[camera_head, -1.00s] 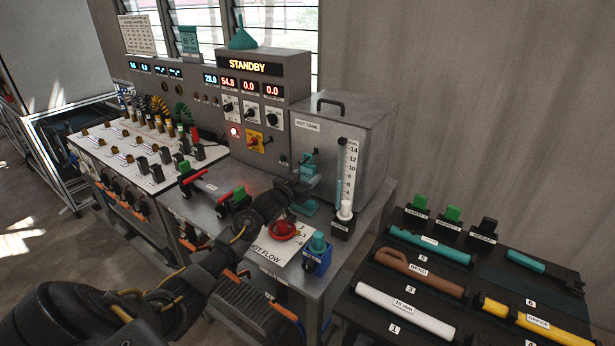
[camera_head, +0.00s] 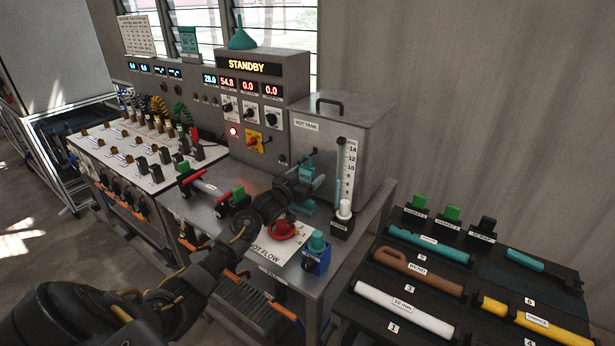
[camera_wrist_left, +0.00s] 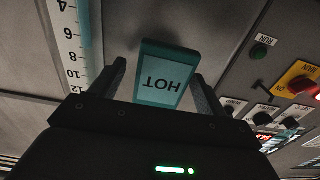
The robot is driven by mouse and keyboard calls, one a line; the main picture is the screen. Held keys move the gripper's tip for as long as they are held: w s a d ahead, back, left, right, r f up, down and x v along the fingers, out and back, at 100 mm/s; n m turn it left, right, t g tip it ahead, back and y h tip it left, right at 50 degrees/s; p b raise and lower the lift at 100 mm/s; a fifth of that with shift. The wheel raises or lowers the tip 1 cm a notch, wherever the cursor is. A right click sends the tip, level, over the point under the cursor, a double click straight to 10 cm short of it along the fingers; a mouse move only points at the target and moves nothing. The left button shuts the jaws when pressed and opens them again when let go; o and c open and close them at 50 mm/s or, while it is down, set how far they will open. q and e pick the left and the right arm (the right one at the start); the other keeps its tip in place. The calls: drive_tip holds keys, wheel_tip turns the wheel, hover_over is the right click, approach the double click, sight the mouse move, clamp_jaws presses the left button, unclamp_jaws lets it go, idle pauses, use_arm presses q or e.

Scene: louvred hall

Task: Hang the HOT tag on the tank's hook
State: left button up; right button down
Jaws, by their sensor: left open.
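The teal HOT tag (camera_head: 306,173) is at the front face of the grey hot tank (camera_head: 357,125), just below a small dark hook (camera_head: 314,152). In the left wrist view the tag (camera_wrist_left: 165,76) appears upside down, its lettering facing the camera. My left gripper (camera_head: 307,184) is open in front of the tank. In the wrist view its fingers (camera_wrist_left: 161,88) stand on either side of the tag, with a clear gap on the picture's left and a narrow one on the right. The tag's contact with the hook is too small to make out. My right gripper is out of view.
A red knob (camera_head: 283,229) and a blue valve (camera_head: 317,252) sit on the bench in front. A dark rack of pipes (camera_head: 440,254) is at the right.

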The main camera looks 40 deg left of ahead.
use_arm(q)
drive_tip(key=shift+s+d+f+p, duration=0.15)
drive_tip(key=shift+f+p, duration=0.1)
drive_tip(key=shift+f, duration=0.15)
drive_tip(key=shift+s+d+f+p, duration=0.1)
drive_tip(key=shift+s+f+p, duration=0.05)
drive_tip(key=shift+f+p, duration=0.15)
drive_tip(key=s+p, duration=0.2)
drive_tip(key=s, duration=0.1)
drive_tip(key=shift+d+r, duration=0.15)
drive_tip(key=shift+r, duration=0.05)
approach(308, 180)
drive_tip(key=s, duration=0.6)
drive_tip(key=shift+s+a+r, duration=0.1)
drive_tip(key=shift+a, duration=0.15)
drive_tip(key=shift+s+d+r+b, duration=0.15)
drive_tip(key=shift+s+b, duration=0.15)
drive_tip(key=shift+s, duration=0.25)
